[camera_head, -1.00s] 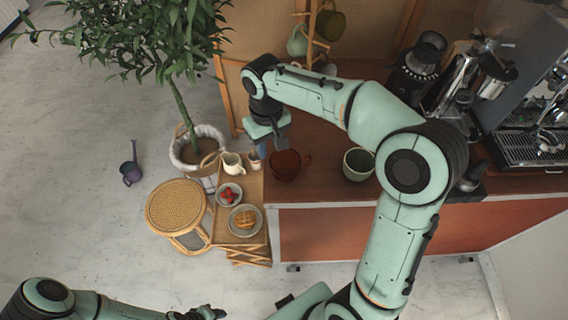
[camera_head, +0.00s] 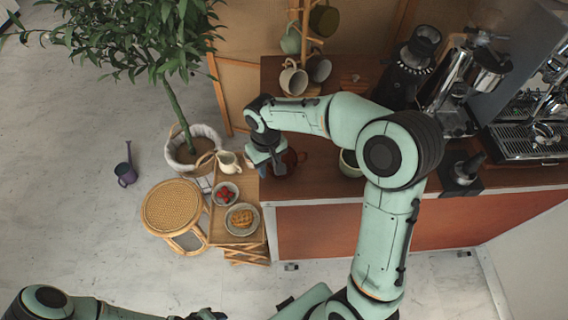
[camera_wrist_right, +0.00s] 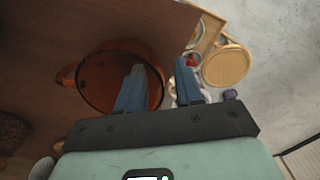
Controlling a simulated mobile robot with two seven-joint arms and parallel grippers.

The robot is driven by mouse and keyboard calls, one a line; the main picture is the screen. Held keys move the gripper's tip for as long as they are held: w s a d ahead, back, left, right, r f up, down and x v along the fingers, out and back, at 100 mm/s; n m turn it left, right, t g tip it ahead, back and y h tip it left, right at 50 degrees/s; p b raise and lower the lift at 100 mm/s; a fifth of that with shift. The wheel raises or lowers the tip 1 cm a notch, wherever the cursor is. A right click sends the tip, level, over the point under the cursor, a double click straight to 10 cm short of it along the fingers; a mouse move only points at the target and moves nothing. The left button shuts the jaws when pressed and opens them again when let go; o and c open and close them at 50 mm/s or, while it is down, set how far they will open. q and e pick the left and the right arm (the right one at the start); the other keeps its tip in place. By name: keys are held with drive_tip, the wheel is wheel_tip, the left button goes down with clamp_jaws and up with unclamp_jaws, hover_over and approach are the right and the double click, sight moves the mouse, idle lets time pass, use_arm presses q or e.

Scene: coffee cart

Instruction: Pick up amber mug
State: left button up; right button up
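The amber mug (camera_head: 294,158), a see-through brown-orange cup, stands on the wooden counter near its left end, partly hidden by my right gripper (camera_head: 275,163). In the right wrist view the mug (camera_wrist_right: 98,78) opens toward the camera, its handle at the left. My right gripper (camera_wrist_right: 159,70) is open there, with blue fingers apart. One finger overlaps the mug's opening and the other lies outside its right rim; I cannot tell whether either touches. My left gripper (camera_head: 207,315) is at the bottom edge of the head view, mostly cut off, away from the mug.
A green-white mug (camera_head: 349,162) stands right of the amber one, partly behind my arm. A mug tree (camera_head: 306,50) stands behind. Left of the counter are a small table with a cream pitcher (camera_head: 228,162) and plates, a stool (camera_head: 171,206) and a potted plant.

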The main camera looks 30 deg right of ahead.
clamp_jaws()
drive_tip(key=shift+r, duration=0.15)
use_arm(q)
drive_tip(key=shift+t, duration=0.3)
drive_tip(key=shift+w+r+p, duration=1.35)
drive_tip(key=shift+w+r, duration=0.4)
drive_tip(key=shift+w, duration=0.2)
use_arm(e)
wheel_tip(320, 180, up, 20)
